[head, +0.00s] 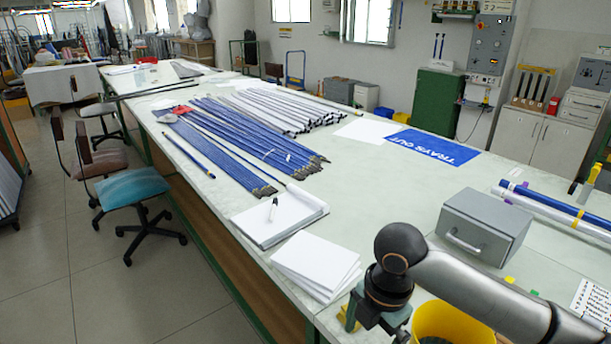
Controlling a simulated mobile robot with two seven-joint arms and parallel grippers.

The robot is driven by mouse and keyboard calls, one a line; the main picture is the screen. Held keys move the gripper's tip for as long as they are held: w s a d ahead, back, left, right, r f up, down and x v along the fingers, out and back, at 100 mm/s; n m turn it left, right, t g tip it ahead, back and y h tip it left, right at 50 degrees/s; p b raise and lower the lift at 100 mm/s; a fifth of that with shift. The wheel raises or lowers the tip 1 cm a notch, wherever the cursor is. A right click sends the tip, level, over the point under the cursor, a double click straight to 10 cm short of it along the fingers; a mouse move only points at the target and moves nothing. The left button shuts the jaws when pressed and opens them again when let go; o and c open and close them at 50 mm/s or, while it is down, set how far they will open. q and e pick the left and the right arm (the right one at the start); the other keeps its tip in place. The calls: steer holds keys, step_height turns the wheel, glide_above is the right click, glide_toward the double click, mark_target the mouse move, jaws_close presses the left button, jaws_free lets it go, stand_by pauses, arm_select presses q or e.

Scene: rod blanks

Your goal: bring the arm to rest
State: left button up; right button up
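My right arm (490,292) comes in from the lower right over the near end of the long table (390,195). Its dark wrist bends downward, and the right gripper (380,322) is at the bottom of the picture, partly cut off. I cannot tell whether its fingers are open or shut, and I see nothing clearly held. It is beside a yellow bin (452,322) and in front of a stack of white paper (315,264). My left gripper is not in view. Blue rods (240,142) and white rods (285,108) lie in bundles farther back.
A grey box (484,225) stands on the table beyond my arm. A blue "TRAYS OUT" sheet (432,147) lies behind it. A notepad with a pen (280,215) lies at the left edge. More rods (560,205) lie at right. The table's middle is clear.

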steer(key=a+f+m+t+y, duration=0.4)
steer(key=a+f+m+y, duration=0.3)
steer(key=f+m, duration=0.6)
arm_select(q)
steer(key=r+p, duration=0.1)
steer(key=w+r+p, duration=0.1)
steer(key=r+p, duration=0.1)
arm_select(e)
steer(key=s+d+f+m+t+h, duration=0.5)
steer(key=s+d+f+m, duration=0.3)
steer(key=s+d+m, duration=0.2)
steer(key=s+d, duration=0.2)
steer(key=d, duration=0.1)
steer(key=shift+s+f, duration=0.3)
steer(key=shift+s, duration=0.1)
steer(key=shift+d, duration=0.1)
